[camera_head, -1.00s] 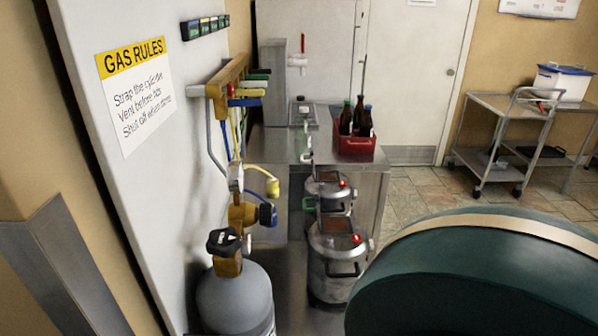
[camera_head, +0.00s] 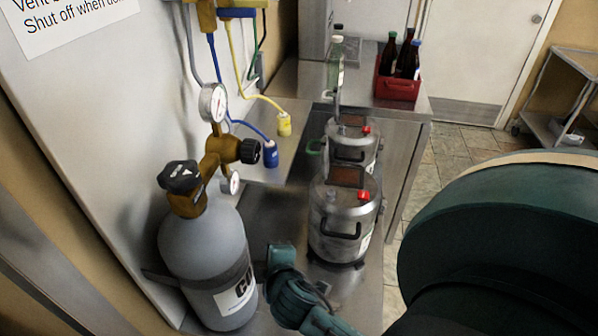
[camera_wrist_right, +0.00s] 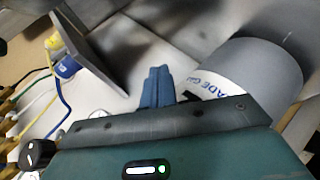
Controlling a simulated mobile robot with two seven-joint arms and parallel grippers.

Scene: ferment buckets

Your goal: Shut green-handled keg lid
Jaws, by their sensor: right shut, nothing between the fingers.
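Two steel kegs stand one behind the other in the head view. The near keg (camera_head: 340,222) has a black front handle and a red knob on top. My right gripper's teal body shows at the bottom, between the gas cylinder and the near keg, apart from the green handle. In the wrist view my right gripper (camera_wrist_right: 156,72) is shut and empty. My left gripper is out of view.
The grey gas cylinder (camera_head: 207,258) stands close on the left, with a brass regulator (camera_head: 215,155). A red bottle crate (camera_head: 398,88) sits on the steel counter behind.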

